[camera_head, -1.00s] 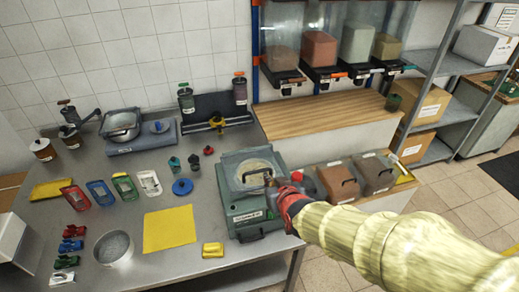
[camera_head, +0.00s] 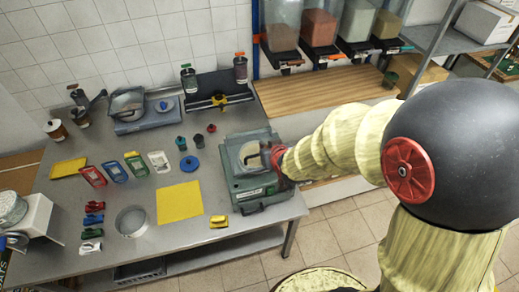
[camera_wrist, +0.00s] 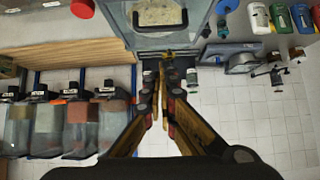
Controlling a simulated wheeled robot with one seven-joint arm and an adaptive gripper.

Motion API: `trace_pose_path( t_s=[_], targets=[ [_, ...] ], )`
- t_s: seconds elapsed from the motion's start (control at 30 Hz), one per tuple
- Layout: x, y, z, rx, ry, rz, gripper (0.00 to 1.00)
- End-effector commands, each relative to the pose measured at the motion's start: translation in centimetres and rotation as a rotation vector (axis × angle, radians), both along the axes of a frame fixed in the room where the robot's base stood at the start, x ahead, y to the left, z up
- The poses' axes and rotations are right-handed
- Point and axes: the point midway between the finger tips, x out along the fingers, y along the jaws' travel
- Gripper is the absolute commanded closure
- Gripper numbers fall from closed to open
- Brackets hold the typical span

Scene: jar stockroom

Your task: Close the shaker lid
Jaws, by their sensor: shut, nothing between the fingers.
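The shaker (camera_head: 252,192) is a grey-green box at the right end of the steel table. Its see-through lid (camera_head: 236,150) has a pale frame, and a round pale sieve shows beneath it. I cannot tell whether the lid is fully down. In the wrist view the clear panel (camera_wrist: 200,12) with a dark handle (camera_wrist: 160,27) fills the top. My gripper (camera_head: 266,148) is at the right side of the lid, partly hidden by my wrist. In the wrist view my gripper (camera_wrist: 166,58) is shut and empty, its tips close to the panel's edge. Contact is unclear.
A yellow mat (camera_head: 180,205) and a yellow clip (camera_head: 219,221) lie left of the shaker. A round metal sieve (camera_head: 131,221) stands further left. Several scoops and a blue disc (camera_head: 189,164) lie behind. A wooden counter (camera_head: 325,95) stands behind my arm.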

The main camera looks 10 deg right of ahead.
Motion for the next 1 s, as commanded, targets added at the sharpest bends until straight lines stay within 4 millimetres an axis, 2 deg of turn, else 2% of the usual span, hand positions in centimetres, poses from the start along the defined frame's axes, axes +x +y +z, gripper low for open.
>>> trace_pose_path(
  t_s=[0.57,0.8,1.0],
  targets=[
    [6.3,0.4,-5.2,-0.001,0.002,0.001,1.00],
    [6.4,0.5,-8.1,-0.001,0.002,0.001,1.00],
    [6.5,0.5,-9.0,-0.001,0.000,0.001,1.00]
  ],
)
